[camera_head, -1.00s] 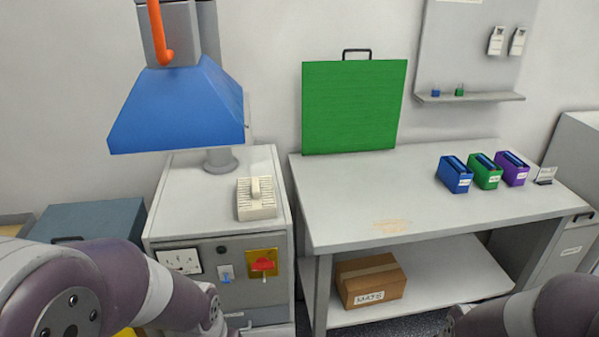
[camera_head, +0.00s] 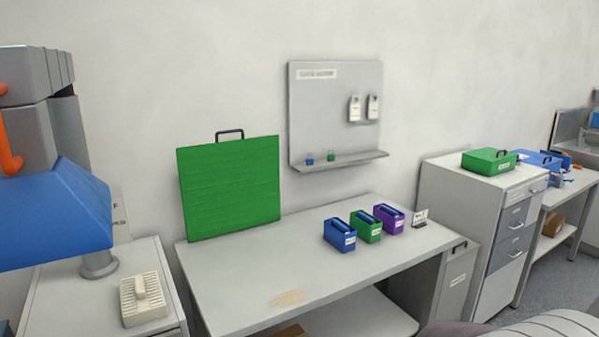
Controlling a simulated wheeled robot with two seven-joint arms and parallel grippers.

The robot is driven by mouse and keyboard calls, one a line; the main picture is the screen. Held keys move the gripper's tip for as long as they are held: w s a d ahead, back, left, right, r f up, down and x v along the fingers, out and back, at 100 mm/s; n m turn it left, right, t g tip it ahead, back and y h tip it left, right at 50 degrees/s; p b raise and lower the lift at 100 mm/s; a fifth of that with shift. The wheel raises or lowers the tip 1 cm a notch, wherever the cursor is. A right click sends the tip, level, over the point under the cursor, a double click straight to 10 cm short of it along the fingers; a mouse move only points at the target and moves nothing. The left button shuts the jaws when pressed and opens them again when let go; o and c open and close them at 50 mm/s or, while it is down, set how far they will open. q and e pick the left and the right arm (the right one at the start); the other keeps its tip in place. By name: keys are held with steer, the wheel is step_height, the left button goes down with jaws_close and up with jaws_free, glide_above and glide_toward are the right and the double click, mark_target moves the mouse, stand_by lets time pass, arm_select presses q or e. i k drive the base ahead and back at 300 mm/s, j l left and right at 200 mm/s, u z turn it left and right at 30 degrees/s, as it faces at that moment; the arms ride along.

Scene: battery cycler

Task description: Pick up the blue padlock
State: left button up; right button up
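The blue padlock (camera_head: 310,159) is very small and stands at the left end of the shelf (camera_head: 345,161) on the grey wall board. A green padlock (camera_head: 331,156) stands just to its right on the same shelf. Neither gripper shows in this view. Part of one of my arms shows at the bottom right edge, well below and apart from the padlock.
Below the board, a grey table (camera_head: 250,289) carries a blue box (camera_head: 340,235), a green box (camera_head: 366,227) and a purple box (camera_head: 389,219). A green panel (camera_head: 229,189) leans on the wall. A blue hood (camera_head: 52,221) hangs at left. A cabinet (camera_head: 458,205) stands right.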

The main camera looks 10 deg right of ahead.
mark_target(309, 161)
steer(key=i+l+z, duration=0.15)
steer(key=i+l, duration=1.25)
steer(key=i, duration=0.1)
